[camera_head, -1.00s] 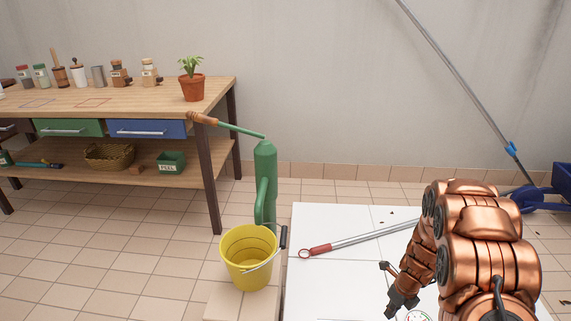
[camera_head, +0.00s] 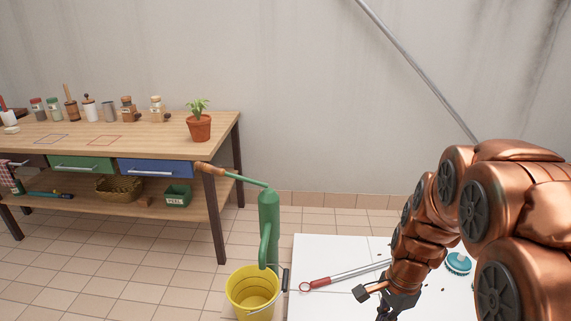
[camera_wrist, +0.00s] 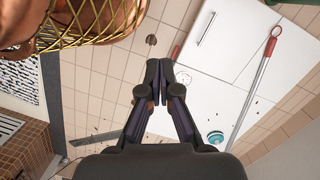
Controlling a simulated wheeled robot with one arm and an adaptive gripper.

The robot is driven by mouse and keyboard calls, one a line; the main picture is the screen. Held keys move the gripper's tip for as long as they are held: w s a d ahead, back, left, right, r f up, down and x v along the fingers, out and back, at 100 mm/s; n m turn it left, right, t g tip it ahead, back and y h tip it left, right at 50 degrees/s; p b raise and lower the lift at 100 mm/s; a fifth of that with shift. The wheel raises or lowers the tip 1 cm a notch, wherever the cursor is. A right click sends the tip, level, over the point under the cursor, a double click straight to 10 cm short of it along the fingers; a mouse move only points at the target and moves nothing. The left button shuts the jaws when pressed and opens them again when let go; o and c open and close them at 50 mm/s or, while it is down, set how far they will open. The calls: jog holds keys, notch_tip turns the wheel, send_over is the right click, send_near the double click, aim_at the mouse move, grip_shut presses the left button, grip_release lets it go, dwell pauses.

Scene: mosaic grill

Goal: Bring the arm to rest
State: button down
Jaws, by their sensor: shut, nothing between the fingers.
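My copper arm (camera_head: 432,225) reaches in from the right in the head view and is bent, with its end pointing down over the white tiled surface. My gripper (camera_head: 382,300) is at the bottom of that view, partly cut off by the frame edge. In the wrist view my gripper (camera_wrist: 159,66) has its dark fingers together at the tips, with nothing held. It hangs above the floor and beside the white surface (camera_wrist: 222,50), touching nothing that I can see.
A green pump (camera_head: 268,225) and yellow bucket (camera_head: 252,291) stand left of the white surface. A red-ended rod (camera_head: 345,275) and teal round brush (camera_head: 458,264) lie on it. A wooden workbench (camera_head: 75,150) is at left. A gold basket (camera_wrist: 95,22) shows in the wrist view.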

jog(key=s+a+r+n+h+p, duration=0.1)
jog(key=s+a+r+n+p, duration=0.2)
jog(key=s+r+n+p, duration=0.9)
jog(key=s+r+n, duration=0.2)
jog(key=s+r, duration=0.5)
jog(key=r, duration=0.3)
jog(key=shift+s+r+g, duration=0.15)
jog(key=shift+s+g, duration=0.05)
jog(key=shift+g, duration=0.2)
jog(key=shift+d, duration=0.1)
